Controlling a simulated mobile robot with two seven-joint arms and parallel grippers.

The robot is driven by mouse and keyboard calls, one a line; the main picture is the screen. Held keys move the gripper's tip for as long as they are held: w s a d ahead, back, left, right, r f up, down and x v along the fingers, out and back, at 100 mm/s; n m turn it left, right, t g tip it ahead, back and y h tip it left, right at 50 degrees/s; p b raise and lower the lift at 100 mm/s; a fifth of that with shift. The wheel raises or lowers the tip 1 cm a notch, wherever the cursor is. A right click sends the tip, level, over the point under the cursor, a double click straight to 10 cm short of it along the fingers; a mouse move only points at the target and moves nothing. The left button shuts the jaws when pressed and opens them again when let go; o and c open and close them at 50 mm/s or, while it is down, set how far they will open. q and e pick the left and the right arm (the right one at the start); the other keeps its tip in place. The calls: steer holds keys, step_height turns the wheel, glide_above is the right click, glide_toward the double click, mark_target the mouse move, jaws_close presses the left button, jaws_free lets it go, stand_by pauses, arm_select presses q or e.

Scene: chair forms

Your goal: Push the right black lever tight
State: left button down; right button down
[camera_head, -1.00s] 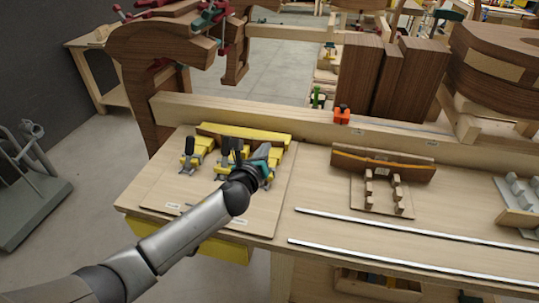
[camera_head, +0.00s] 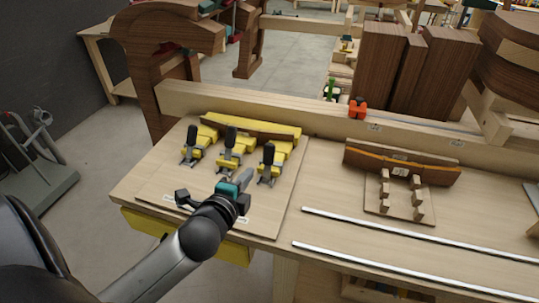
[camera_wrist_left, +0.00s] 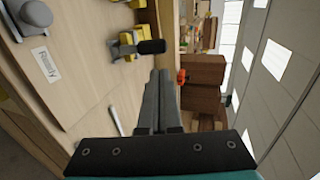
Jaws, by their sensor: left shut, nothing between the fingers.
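Three yellow toggle clamps with black levers stand in a row on a wooden board (camera_head: 160,190). The right black lever (camera_head: 268,154) stands up from its clamp, as do the middle black lever (camera_head: 231,136) and the left black lever (camera_head: 192,135). My left gripper (camera_head: 247,176) is shut and empty, just in front and to the left of the right clamp, apparently apart from it. In the left wrist view the shut fingers (camera_wrist_left: 158,88) point toward a black lever (camera_wrist_left: 150,46) on a yellow clamp, likely the right one. My right gripper is not in view.
A dark wood strip (camera_head: 252,136) lies behind the clamps, before a long pale beam (camera_head: 290,118). Two metal rails (camera_head: 400,239) and a small pegged fixture (camera_head: 385,190) lie to the right. The bench between board and rails is clear.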

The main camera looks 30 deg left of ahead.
mark_target(268, 147)
arm_select(q)
steer(key=x, duration=1.3)
steer(key=shift+w, duration=0.15)
steer(key=shift+w+a+r, duration=0.1)
steer(key=shift+w+a, duration=0.1)
steer(key=shift+w, duration=0.45)
steer(key=x, duration=0.2)
steer(key=shift+w, duration=0.3)
steer(key=shift+r, duration=0.15)
